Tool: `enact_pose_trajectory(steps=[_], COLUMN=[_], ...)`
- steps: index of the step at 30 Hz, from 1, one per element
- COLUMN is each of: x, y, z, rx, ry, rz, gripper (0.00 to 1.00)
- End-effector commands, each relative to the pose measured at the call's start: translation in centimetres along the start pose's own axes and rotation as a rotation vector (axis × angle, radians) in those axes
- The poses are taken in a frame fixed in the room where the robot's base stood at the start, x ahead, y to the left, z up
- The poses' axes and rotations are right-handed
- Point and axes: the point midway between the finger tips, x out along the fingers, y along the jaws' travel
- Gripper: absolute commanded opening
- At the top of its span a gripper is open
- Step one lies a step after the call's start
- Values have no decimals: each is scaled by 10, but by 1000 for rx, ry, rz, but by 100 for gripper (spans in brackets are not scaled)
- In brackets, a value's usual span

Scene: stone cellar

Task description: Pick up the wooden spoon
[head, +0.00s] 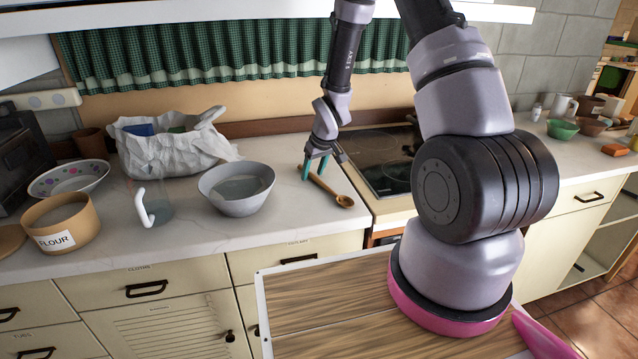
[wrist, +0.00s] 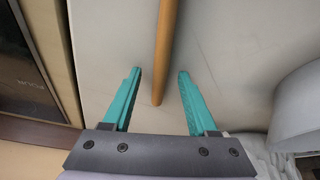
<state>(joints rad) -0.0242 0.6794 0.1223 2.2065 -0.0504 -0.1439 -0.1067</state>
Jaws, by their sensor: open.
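The wooden spoon (head: 333,192) lies on the pale countertop between the grey bowl and the hob, its round head towards the counter's front edge. In the wrist view the spoon's handle (wrist: 165,50) runs down from the top edge and its end shows between the two fingers. My gripper (head: 316,172) is open, with teal fingers around the handle's far end in the head view. In the wrist view my gripper (wrist: 158,88) has a gap on both sides of the handle, and neither finger touches it. The exact height above the counter is hard to tell.
A grey bowl (head: 237,205) stands close left of the spoon, and its edge shows in the wrist view (wrist: 300,105). The hob (head: 385,165) is close on the right.

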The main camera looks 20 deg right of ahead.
Motion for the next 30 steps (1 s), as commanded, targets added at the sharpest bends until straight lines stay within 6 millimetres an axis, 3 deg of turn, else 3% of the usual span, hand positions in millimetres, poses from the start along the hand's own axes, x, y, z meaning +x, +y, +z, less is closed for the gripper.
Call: enact_pose_trajectory(steps=[2,7,19,30], x=[0,0,-7,-72], y=[0,0,0,0], z=[0,0,-4,-30], rx=[0,0,-1,0], ry=[0,0,3,4], rz=[0,0,0,1], gripper=[59,0,0,0])
